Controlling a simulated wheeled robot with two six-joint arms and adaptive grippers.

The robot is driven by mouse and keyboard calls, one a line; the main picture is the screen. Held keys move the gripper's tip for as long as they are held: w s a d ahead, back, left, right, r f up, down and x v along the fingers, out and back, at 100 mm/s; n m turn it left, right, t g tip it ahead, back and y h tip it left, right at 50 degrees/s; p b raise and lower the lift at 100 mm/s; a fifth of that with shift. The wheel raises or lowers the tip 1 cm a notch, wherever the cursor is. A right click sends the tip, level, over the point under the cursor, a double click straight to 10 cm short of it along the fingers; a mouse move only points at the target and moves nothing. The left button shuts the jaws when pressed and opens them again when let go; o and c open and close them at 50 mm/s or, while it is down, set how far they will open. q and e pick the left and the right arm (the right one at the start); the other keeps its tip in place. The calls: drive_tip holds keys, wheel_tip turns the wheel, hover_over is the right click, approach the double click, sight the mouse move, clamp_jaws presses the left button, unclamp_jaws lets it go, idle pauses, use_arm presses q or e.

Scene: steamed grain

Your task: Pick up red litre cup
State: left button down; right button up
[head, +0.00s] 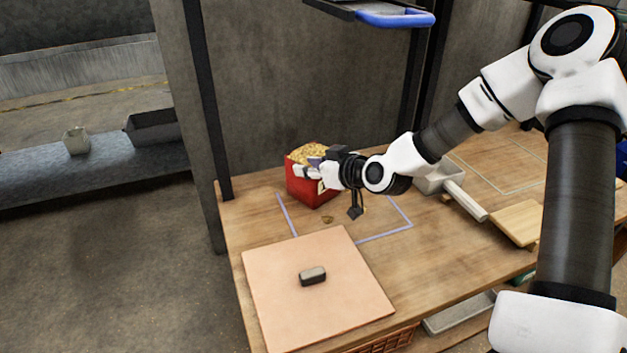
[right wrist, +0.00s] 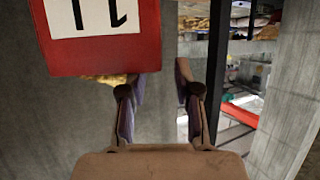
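The red litre cup (head: 304,191) stands upright on the wooden table near its back left, full of yellow grain. In the right wrist view the red cup (right wrist: 105,57) shows upside down at the upper left, with a white label. My right gripper (head: 306,168) is at the cup's upper right side. In the right wrist view my gripper (right wrist: 160,80) is open, with a gap between its fingers. One finger overlaps the cup's rim; I cannot tell whether it is inside the cup or touching. My left gripper is not in view.
Blue lines mark the table (head: 440,245) around the cup. A pink board (head: 265,290) with a small grey block (head: 312,276) lies in front. A pale scoop-like container with a handle (head: 465,201) and a wooden board (head: 518,222) lie to the right. A wall rises behind.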

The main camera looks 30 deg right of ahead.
drive_tip(key=b+x, duration=0.1)
drive_tip(key=x, duration=0.3)
drive_tip(key=shift+w+f, duration=0.1)
drive_tip(key=shift+w, duration=0.05)
clamp_jaws()
